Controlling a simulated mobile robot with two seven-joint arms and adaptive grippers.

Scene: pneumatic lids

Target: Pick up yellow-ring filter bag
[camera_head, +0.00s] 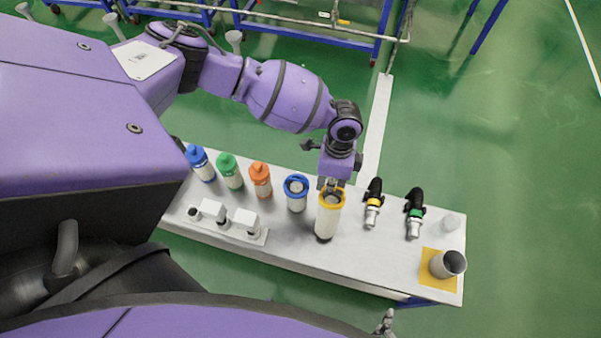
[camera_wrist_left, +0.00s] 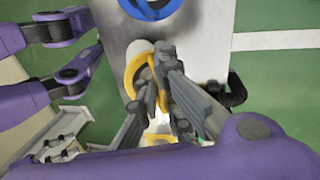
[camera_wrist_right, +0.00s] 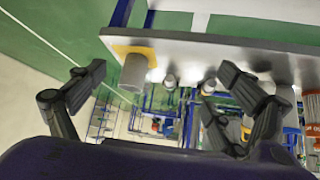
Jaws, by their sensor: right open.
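The yellow-ring filter bag (camera_head: 325,222) is a white cylinder with a yellow ring on top, standing on the table in the head view. My left gripper (camera_head: 331,184) points down at its ring from behind, with the fingertips at the ring's opening. In the left wrist view the fingers (camera_wrist_left: 160,85) overlap the yellow ring (camera_wrist_left: 133,70); whether they grip it is unclear. My right gripper (camera_wrist_right: 160,82) is open and empty in the right wrist view, away from the bag.
On the grey table (camera_head: 385,255), a blue-ring filter bag (camera_head: 296,200) stands just left. Blue (camera_head: 201,167), green (camera_head: 230,174) and orange (camera_head: 260,182) bottles stand farther left. Black-handled connectors (camera_head: 373,205) and a grey cup (camera_head: 446,264) on a yellow square lie right.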

